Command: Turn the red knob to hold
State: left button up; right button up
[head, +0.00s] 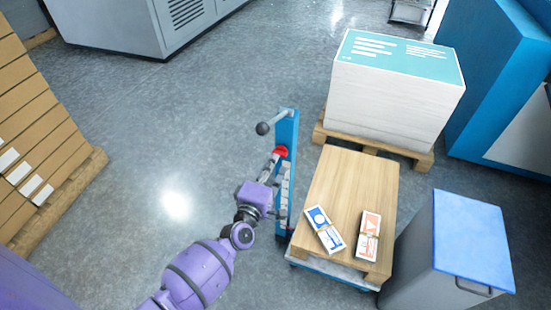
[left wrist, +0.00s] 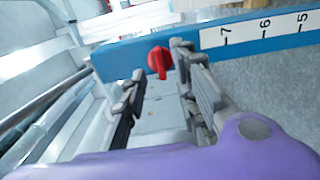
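The red knob (head: 281,151) sits on the side of a blue upright post (head: 287,130), and a dark ball-ended lever (head: 263,128) sticks out above it. My left gripper (head: 274,158) reaches up to the knob from the lower left. In the left wrist view the red knob (left wrist: 159,62) shows just beyond the fingertips of the left gripper (left wrist: 158,72). The fingers are apart with a clear gap between them. The knob lies near the right finger; I cannot tell if they touch. My right gripper is not in view.
The post carries a white numbered scale (left wrist: 262,28). A wooden-topped cart (head: 345,180) with two banded card bundles stands right of the post. Beyond it is a paper stack (head: 390,110) on a pallet. A grey bin (head: 440,250) stands lower right.

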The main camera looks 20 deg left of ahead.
aim_at(281, 151)
pick_arm(q)
jog(key=w, duration=0.3)
jog(key=shift+w, duration=0.15)
jog(key=c, duration=0.6)
grip_shut()
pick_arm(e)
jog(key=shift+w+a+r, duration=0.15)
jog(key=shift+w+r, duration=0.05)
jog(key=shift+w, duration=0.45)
